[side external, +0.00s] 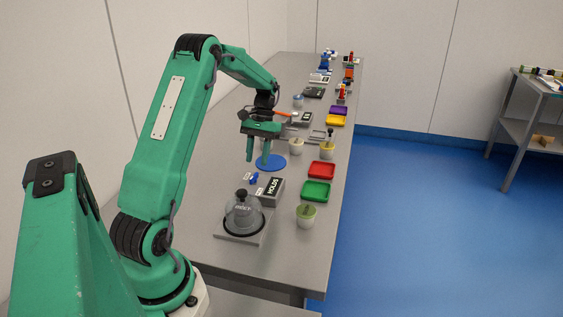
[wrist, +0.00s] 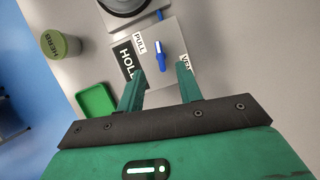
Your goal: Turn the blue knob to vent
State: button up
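The blue knob (wrist: 160,54) is a narrow bar on a light plate in the wrist view. In the side view the knob (side external: 252,178) is small, beside the labelled box. My gripper (wrist: 161,68) is open and empty, its fingers apart on either side of the knob's line. In the side view my gripper (side external: 257,161) hangs above the knob's level.
A clear dome (side external: 243,211) on a grey base stands in front of the knob plate. A green tray (side external: 316,191), a red tray (side external: 321,170) and a cup (side external: 306,216) are to the right. A blue disc (side external: 271,162) lies behind. Bare bench (side external: 215,165) shows left.

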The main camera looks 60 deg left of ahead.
aim_at(254, 175)
jog(key=shift+x, duration=2.8)
grip_shut()
